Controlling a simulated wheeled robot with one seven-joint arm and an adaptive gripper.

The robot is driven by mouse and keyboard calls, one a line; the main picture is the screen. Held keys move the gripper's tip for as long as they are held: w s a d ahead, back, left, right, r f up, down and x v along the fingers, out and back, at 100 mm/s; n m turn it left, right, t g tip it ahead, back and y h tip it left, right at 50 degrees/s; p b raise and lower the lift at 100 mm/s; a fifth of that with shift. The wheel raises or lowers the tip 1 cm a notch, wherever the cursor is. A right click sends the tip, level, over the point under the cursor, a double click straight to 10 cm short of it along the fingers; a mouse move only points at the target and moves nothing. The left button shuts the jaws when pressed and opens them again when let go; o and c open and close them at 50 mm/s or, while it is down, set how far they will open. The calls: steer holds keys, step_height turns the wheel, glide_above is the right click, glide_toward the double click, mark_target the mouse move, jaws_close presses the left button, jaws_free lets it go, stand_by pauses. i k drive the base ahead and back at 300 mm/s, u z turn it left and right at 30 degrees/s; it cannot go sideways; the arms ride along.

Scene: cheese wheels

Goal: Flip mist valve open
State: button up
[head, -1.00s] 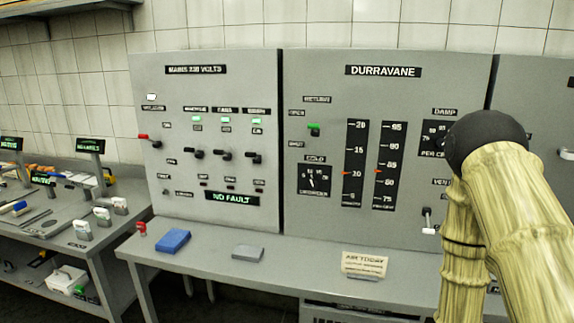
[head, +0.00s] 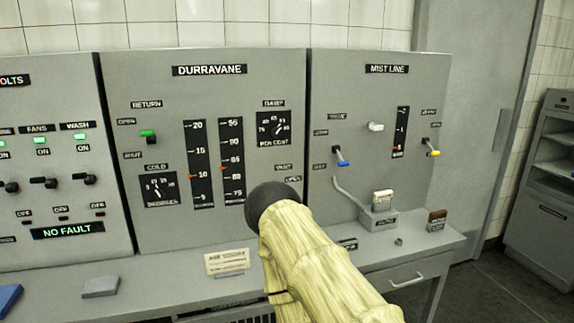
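The mist line panel (head: 386,95) stands right of centre in the head view. It carries a blue-tipped lever (head: 341,158) slanting down to the right, a white-tipped knob or lever (head: 376,127) and a yellow-tipped lever (head: 432,149) slanting down to the right. A narrow black gauge (head: 401,132) with a red pointer sits between the white and yellow ones. The small labels are too blurred to tell which is the mist valve. My pale bamboo-like arm, with a black ball joint, rises in front of the panels' lower part. My gripper is not in view.
The Durravane panel (head: 217,110) adjoins on the left. On the ledge below stand a paper card (head: 227,261), a grey box with a white-topped piece and a pipe (head: 378,220), and a brown-topped block (head: 436,220). Open floor (head: 490,285) lies to the right.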

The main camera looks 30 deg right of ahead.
mark_target(341, 159)
steer(key=z, duration=1.2)
steer(key=k, duration=0.65)
steer(key=u, duration=0.65)
steer(key=i, duration=1.45)
steer(key=z, duration=0.45)
